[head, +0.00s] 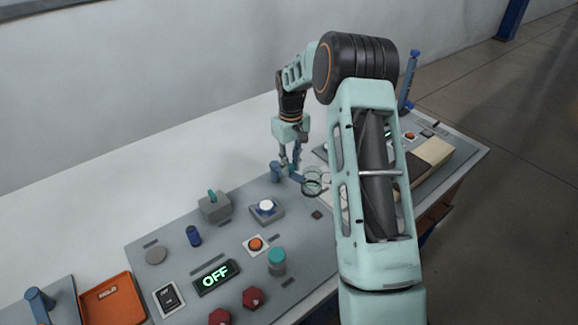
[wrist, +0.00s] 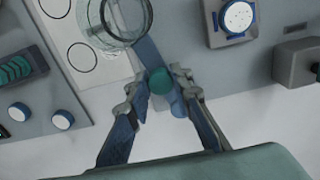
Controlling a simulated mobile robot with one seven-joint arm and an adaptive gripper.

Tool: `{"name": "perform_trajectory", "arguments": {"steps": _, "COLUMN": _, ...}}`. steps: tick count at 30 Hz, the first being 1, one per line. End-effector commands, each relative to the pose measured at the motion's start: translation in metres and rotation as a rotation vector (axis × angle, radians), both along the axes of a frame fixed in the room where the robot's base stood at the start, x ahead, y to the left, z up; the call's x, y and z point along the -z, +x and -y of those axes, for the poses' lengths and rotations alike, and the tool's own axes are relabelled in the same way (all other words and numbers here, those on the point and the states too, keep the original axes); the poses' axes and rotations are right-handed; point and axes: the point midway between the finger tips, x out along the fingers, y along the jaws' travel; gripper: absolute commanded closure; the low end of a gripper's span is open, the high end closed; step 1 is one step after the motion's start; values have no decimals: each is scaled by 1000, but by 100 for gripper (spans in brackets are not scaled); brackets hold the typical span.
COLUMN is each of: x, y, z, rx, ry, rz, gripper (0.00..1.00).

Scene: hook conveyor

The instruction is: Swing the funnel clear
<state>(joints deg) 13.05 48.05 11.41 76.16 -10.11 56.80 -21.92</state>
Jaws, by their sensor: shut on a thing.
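The funnel (head: 313,181) is a clear round cup on a flat blue swing arm (wrist: 149,56). In the wrist view, the funnel (wrist: 122,18) is at the top, partly cut off and over the edge of a white plate with printed circles (wrist: 84,57). A round teal knob (wrist: 160,81) sits on the blue arm. In the head view, my gripper (head: 290,168) points down beside a short blue post (head: 276,172). My forearm hides part of the plate.
A grey panel holds a white-topped button (head: 266,207), a grey box with a teal lever (head: 214,205), an orange button (head: 256,244) and a display reading OFF (head: 215,277). An orange tray (head: 112,298) lies at the left. A wall runs behind the table.

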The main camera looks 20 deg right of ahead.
Motion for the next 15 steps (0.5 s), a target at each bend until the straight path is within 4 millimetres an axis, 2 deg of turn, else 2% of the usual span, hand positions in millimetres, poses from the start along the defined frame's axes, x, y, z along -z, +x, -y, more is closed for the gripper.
{"name": "perform_trajectory", "arguments": {"steps": 14, "x": -1, "y": 2, "z": 1, "rx": -16, "ry": -2, "rz": 4, "gripper": 100}}
{"name": "perform_trajectory", "arguments": {"steps": 15, "x": -1, "y": 2, "z": 2, "rx": -16, "ry": -2, "rz": 5, "gripper": 77}}
